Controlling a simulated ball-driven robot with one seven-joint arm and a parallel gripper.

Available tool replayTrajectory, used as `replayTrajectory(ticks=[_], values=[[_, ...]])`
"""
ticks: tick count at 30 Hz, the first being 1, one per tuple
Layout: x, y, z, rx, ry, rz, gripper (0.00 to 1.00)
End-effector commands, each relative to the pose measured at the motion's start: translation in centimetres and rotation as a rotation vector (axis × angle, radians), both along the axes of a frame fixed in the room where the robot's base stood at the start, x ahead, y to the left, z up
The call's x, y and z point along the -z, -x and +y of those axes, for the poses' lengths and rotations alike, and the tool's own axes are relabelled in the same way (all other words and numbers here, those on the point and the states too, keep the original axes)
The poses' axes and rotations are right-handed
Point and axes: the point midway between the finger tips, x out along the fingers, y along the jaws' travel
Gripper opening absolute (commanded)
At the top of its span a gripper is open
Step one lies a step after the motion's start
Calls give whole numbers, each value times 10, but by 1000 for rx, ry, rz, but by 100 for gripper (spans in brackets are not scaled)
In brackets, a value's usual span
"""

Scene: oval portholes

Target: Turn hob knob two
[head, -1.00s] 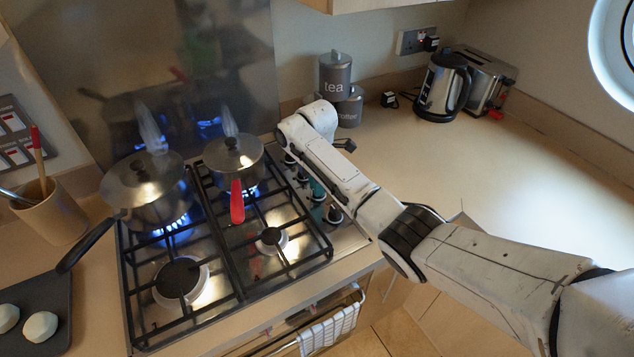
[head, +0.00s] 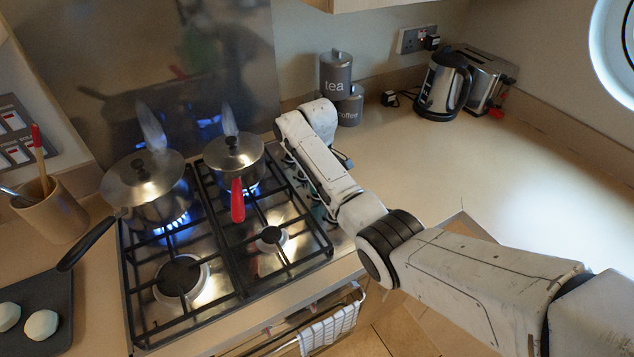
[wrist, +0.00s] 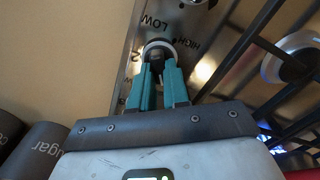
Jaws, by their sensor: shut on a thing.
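Hob knob two (wrist: 158,47) shows in the wrist view as a round, pale-rimmed knob on the steel panel, with a "2" beside it and LOW and HIGH marks around it. My gripper (wrist: 160,66) has its teal fingers closed on the knob from both sides. The fingers cover part of the knob, so its exact pointer angle is hard to tell.
A lidded pot (head: 150,195) and a red-handled saucepan (head: 233,160) steam over blue flames on the back burners. Tea (head: 336,75) and coffee canisters stand behind my arm. A kettle (head: 443,85) and toaster (head: 490,75) are at the back. The right-hand counter is clear.

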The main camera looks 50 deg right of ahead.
Motion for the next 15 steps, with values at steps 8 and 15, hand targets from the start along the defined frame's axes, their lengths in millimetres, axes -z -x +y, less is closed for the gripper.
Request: replayTrajectory(ticks=[8,15], values=[[-1,-1,-1,252,1,-1,0],[-1,-1,-2,428,1,-1,0]])
